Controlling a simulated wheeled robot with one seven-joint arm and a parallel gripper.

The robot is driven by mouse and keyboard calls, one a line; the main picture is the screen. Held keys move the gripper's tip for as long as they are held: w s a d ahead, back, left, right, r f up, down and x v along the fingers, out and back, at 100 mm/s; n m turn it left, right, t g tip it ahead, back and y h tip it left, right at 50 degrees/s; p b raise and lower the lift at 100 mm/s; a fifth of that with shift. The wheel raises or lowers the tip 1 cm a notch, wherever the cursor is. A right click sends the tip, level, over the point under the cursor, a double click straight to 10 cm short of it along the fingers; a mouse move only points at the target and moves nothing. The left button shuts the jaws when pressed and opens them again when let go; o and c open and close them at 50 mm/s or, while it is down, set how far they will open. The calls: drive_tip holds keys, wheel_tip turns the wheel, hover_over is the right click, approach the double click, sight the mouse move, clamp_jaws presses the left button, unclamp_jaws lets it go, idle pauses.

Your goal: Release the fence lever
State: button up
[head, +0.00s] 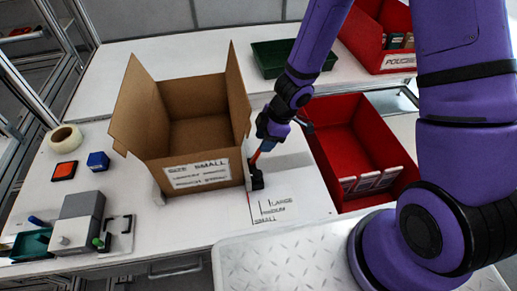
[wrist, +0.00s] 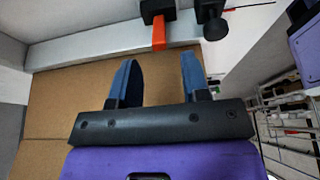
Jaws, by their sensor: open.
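The fence lever is a small orange handle (wrist: 159,32) on a black clamp (wrist: 158,9) in the wrist view. It also shows in the head view as an orange strip (head: 255,158) at the box's right side. My gripper (wrist: 158,66) is open, its two blue fingers apart and empty. The lever lies beyond the fingertips, roughly in line with the gap between them. In the head view my gripper (head: 264,147) partly covers the lever. The pale metal fence bar (wrist: 100,47) runs across the wrist view beside the cardboard.
An open cardboard box (head: 198,142) labelled "SIZE SMALL" stands left of my gripper. A red bin (head: 362,135) is close on the right. A black knob (wrist: 215,29) sits beside the lever.

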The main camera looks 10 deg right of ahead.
sight(256, 154)
drive_tip(key=shift+x, duration=2.4)
clamp_jaws()
